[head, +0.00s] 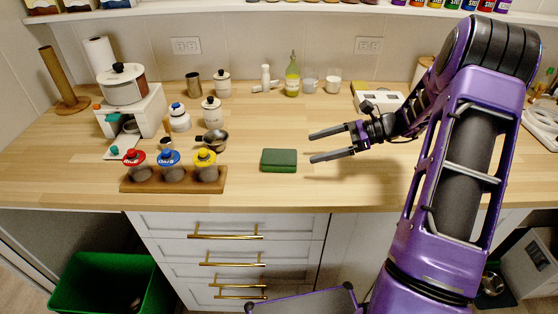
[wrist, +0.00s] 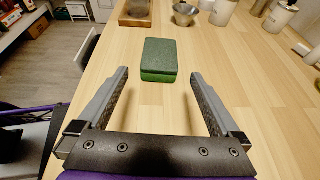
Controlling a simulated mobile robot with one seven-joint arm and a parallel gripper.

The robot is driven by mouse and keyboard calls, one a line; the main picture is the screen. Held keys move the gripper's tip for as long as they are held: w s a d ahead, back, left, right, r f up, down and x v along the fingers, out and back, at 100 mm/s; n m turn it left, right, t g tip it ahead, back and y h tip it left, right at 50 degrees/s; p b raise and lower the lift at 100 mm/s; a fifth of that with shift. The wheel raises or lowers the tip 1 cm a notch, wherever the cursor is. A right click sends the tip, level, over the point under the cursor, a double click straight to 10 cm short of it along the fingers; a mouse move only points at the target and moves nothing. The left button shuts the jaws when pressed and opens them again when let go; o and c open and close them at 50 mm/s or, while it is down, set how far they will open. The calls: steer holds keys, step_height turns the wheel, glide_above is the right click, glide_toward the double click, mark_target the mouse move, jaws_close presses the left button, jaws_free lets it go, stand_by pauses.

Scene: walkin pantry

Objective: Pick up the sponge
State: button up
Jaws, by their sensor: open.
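The sponge (head: 279,160) is a green block lying flat on the wooden counter, near its front edge. In the wrist view the sponge (wrist: 159,61) is beyond my fingertips, roughly centred between them, with a darker top and a brighter green lower part. My gripper (head: 310,147) is open and empty, to the right of the sponge in the head view, with its fingers pointing left toward it. In the wrist view both fingers of my gripper (wrist: 161,75) are spread apart, with bare counter between them. The fingers do not touch the sponge.
A wooden rack (head: 174,180) with red, blue and yellow-topped jars stands left of the sponge. A metal cup (head: 214,140) sits behind the rack. Bottles and canisters line the back wall. The counter (head: 255,194) around the sponge is clear. A green bin (head: 110,281) stands on the floor.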

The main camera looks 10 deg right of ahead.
mark_target(284, 156)
steer(key=x, duration=1.1)
steer(key=shift+w+a+f, duration=0.15)
steer(key=shift+a, duration=0.15)
steer(key=c, duration=1.1)
